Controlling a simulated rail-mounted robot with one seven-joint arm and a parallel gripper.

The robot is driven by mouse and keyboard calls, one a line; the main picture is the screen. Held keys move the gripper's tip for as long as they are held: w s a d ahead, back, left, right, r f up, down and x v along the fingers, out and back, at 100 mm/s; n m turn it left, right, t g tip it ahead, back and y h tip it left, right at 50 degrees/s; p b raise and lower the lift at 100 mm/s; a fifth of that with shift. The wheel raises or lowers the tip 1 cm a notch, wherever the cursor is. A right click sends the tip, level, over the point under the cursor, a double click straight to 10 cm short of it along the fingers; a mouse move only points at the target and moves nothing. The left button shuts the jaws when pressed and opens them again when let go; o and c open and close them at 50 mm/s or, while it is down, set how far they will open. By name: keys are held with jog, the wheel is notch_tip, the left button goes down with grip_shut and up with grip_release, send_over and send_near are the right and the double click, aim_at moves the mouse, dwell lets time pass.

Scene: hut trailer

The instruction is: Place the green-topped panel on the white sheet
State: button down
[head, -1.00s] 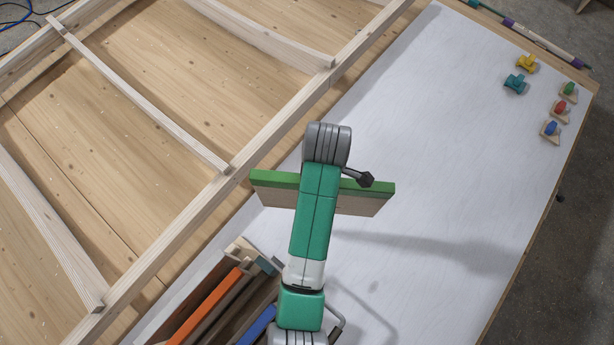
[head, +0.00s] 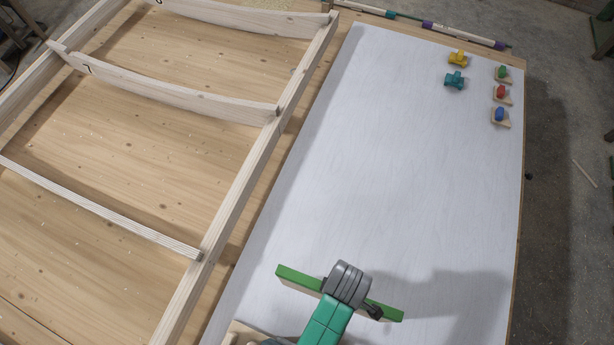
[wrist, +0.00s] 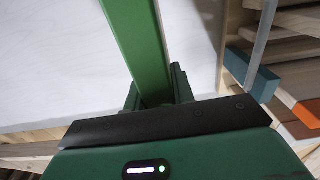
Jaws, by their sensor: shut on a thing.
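The green-topped panel (head: 299,278) is held on edge above the lower part of the white sheet (head: 400,180), with its green edge facing up. My arm hides the panel's middle in the head view. In the wrist view my gripper (wrist: 157,90) is shut on the panel, whose green edge (wrist: 138,40) runs up and away between the fingers. The white sheet also fills the left of the wrist view (wrist: 50,60). A shadow falls on the sheet to the right of the panel.
Several small coloured pieces, including a yellow one (head: 458,58) and a blue one (head: 500,115), sit at the sheet's upper right. A wooden frame (head: 240,190) lies along the sheet's left. A rack of panels (wrist: 285,95) stands at right in the wrist view. The sheet's middle is clear.

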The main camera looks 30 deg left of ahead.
jog(key=shift+w+d, duration=0.1)
jog(key=w+a+f, duration=0.2)
jog(key=w+a, duration=0.2)
jog(key=a, duration=0.2)
jog(key=w+a+f, duration=0.3)
jog(key=w+a, duration=0.2)
jog(key=a, duration=0.2)
dwell(0.5)
jog(key=shift+a, duration=0.1)
jog(key=c, duration=1.6)
grip_release()
jog(key=shift+f, duration=0.2)
jog(key=o, duration=0.4)
notch_tip(320, 180, up, 12)
jog(key=shift+r+p, duration=0.2)
jog(key=shift+p, duration=0.45)
